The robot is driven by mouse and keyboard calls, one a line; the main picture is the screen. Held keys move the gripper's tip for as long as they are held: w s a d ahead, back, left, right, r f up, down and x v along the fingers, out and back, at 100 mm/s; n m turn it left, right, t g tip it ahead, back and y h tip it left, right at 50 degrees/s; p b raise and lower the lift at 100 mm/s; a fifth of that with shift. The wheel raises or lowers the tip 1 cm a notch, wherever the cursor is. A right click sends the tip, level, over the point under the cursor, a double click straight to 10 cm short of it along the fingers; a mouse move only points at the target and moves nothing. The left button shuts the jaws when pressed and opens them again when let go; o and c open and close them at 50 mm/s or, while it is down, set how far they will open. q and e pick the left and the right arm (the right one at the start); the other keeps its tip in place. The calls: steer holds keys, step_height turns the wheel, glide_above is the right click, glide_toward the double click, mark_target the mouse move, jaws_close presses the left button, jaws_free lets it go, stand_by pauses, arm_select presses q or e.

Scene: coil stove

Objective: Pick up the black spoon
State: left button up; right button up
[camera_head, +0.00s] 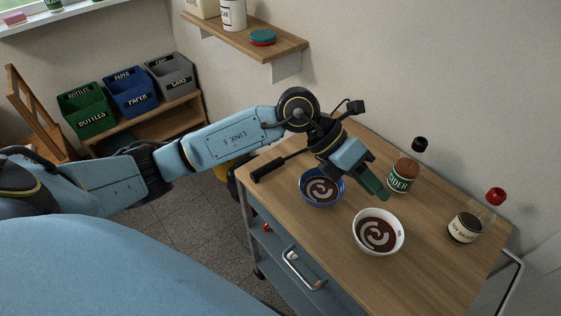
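My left gripper (374,186) hangs over the cart top, right of the handle and above the two bowls, pointing down and right. A dark green finger shows; the gap between the fingers is not visible. My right gripper is not in view.
A blue bowl (314,199) and a white bowl (360,241), both with dark contents, stand close to the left gripper. A black-capped bottle (404,177) and a red-capped bottle (466,228) stand right. The cart's front right is clear. A wall shelf (240,36) is behind.

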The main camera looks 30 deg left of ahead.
arm_select(q)
steer(key=w+a+f+y, duration=0.3)
steer(key=a+y, duration=0.3)
steer(key=a, duration=0.4)
steer(key=n+y, duration=0.2)
steer(key=y, duration=0.5)
glide_toward(274, 162)
steer(key=x, duration=0.9)
steer(key=shift+w+f, duration=0.1)
steer(key=shift+f, duration=0.25)
jaws_close()
